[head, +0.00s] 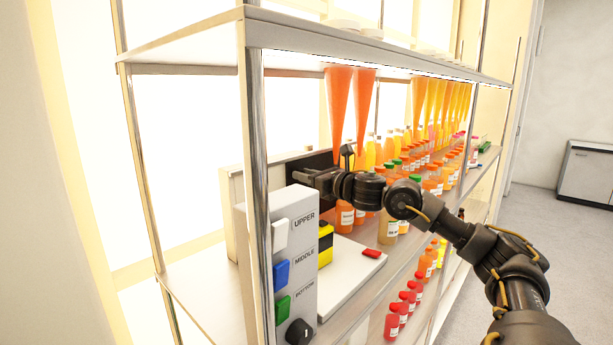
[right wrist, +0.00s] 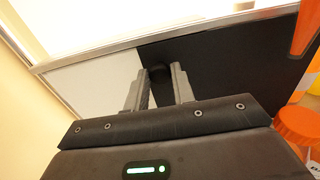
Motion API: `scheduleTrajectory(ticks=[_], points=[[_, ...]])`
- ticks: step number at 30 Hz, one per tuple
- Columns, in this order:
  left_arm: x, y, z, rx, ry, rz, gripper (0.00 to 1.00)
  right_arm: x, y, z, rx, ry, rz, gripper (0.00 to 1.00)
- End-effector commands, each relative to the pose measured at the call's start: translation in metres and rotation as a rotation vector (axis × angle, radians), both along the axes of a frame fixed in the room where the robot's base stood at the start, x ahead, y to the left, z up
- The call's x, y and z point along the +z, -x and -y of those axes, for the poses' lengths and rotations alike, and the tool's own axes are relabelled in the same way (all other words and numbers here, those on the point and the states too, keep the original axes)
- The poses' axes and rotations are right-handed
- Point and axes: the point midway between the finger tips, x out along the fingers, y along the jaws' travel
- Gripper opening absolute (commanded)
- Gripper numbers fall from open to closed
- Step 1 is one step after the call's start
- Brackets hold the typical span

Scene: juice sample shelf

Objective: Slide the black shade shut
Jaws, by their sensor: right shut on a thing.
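The black shade (head: 318,160) is a dark panel at the back of the white device on the shelf, partly hidden behind my right arm in the head view. In the right wrist view the black shade (right wrist: 225,75) covers the right part of a framed opening, and a pale grey area shows to its left. My right gripper (head: 310,176) is at the shade's left edge. In the right wrist view its two fingers (right wrist: 158,88) are shut on a dark handle (right wrist: 160,72) at that edge. My left gripper is not in view.
A white control box (head: 292,240) with labelled coloured buttons and a black knob stands at the front. A yellow-black block (head: 325,244) stands behind it. Orange cones (head: 338,105) hang above, and several juice bottles (head: 345,215) crowd the shelf right of the device.

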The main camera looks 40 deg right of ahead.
Motion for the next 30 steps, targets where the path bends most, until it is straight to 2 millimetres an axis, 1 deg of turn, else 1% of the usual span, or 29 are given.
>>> scheduleTrajectory(ticks=[5, 8, 11, 14, 18, 24, 27, 30], points=[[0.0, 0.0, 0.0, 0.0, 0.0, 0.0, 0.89, 0.0, 0.0, -0.002, 0.001, 0.0, 0.0, 0.0], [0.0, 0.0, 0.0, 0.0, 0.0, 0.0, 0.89, 0.0, 0.001, -0.011, 0.003, 0.0, 0.001, 0.0], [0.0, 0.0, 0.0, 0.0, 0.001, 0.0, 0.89, 0.001, 0.003, -0.028, 0.005, 0.0, 0.002, 0.0], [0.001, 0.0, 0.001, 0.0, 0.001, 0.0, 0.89, 0.002, 0.005, -0.052, 0.007, -0.001, 0.004, 0.0], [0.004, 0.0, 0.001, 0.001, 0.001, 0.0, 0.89, 0.002, 0.008, -0.089, 0.008, 0.0, 0.003, 0.0], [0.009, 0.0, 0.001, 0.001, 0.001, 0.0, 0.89, 0.003, 0.012, -0.134, 0.007, 0.0, 0.003, 0.0], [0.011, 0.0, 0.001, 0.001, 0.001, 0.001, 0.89, 0.002, 0.013, -0.15, 0.006, 0.0, 0.003, 0.0], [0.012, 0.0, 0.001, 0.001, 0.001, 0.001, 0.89, 0.002, 0.014, -0.161, 0.004, -0.001, 0.002, 0.0]])
